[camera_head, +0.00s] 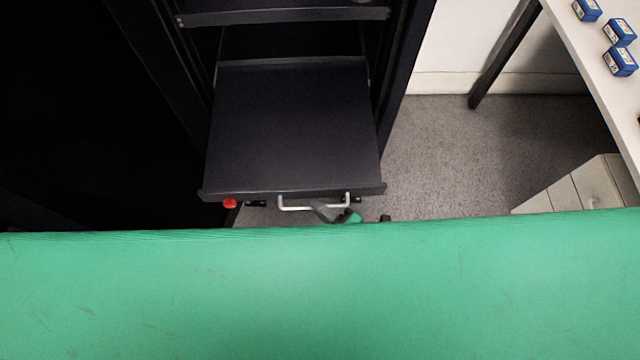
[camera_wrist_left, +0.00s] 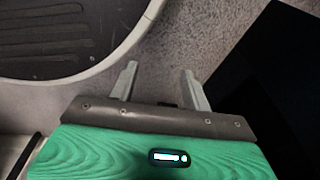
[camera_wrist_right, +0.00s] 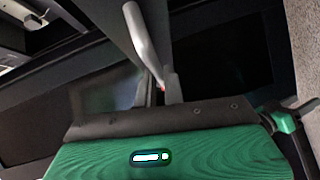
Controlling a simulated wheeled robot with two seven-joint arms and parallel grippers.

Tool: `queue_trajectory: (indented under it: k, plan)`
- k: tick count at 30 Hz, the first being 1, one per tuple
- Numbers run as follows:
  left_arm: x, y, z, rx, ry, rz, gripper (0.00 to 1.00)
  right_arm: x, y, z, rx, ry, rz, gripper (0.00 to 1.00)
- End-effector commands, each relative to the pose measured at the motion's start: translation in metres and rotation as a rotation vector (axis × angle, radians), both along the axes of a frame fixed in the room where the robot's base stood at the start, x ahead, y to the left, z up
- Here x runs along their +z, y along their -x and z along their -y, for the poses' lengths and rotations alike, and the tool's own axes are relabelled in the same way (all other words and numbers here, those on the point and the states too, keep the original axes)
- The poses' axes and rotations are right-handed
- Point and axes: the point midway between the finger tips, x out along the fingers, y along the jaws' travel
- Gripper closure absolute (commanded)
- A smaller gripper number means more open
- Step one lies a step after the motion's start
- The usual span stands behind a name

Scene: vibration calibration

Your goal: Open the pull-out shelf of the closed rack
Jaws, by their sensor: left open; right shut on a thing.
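The dark pull-out shelf (camera_head: 295,115) of the black rack (camera_head: 402,50) stands out from the rack towards me, with its flat top showing. A silver bar handle (camera_head: 287,207) is on its front edge and also shows in the right wrist view (camera_wrist_right: 141,35). My right gripper (camera_head: 333,212) is shut on the handle near its right end; its fingers are partly hidden in the right wrist view. My left gripper (camera_wrist_left: 159,70) is open and empty above the grey floor, and is not seen in the head view.
A fixed upper shelf (camera_head: 285,14) is above the pulled-out one. A small red knob (camera_head: 229,203) shows below the front edge at left. A white table (camera_head: 590,60) with blue boxes (camera_head: 620,61) and a pale drawer cabinet (camera_head: 575,187) are at right. Grey floor (camera_head: 450,150) lies between.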

Motion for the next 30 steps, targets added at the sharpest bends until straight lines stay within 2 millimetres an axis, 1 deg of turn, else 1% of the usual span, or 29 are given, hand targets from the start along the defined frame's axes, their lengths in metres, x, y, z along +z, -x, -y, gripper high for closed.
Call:
queue_trajectory:
  k: [1, 3, 7, 12, 21, 22, 23, 24, 25, 30]
  plan:
    - [0.002, -0.003, 0.001, 0.001, 0.002, 0.003, 0.51, -0.002, 0.009, 0.000, 0.000, -0.001, -0.004, 1.00]
    - [0.005, -0.006, 0.002, 0.002, 0.003, 0.002, 0.51, -0.002, 0.017, 0.000, 0.000, -0.001, -0.004, 1.00]
    - [0.010, -0.010, 0.004, 0.003, 0.003, 0.003, 0.51, -0.001, 0.026, 0.000, 0.000, 0.000, -0.001, 1.00]
    - [0.013, -0.013, 0.005, 0.002, 0.004, 0.002, 0.51, -0.001, 0.031, 0.000, 0.001, 0.000, -0.001, 1.00]
    - [0.013, -0.013, 0.005, 0.002, 0.004, 0.003, 0.51, -0.001, 0.031, 0.000, 0.001, 0.000, -0.001, 1.00]
    - [0.013, -0.013, 0.005, 0.002, 0.004, 0.003, 0.51, -0.001, 0.031, 0.000, 0.001, 0.000, -0.001, 0.86]
    - [0.013, -0.013, 0.005, 0.002, 0.004, 0.003, 0.51, -0.001, 0.031, 0.000, 0.001, 0.000, -0.001, 0.80]
    - [0.013, -0.013, 0.005, 0.001, 0.004, 0.003, 0.51, -0.001, 0.031, 0.000, 0.001, 0.000, -0.001, 0.73]
    - [0.013, -0.013, 0.005, 0.001, 0.004, 0.003, 0.51, -0.001, 0.031, 0.000, 0.001, 0.000, -0.001, 0.68]
    - [0.013, -0.013, 0.005, 0.001, 0.004, 0.003, 0.51, 0.000, 0.031, 0.000, 0.000, 0.001, -0.001, 0.68]
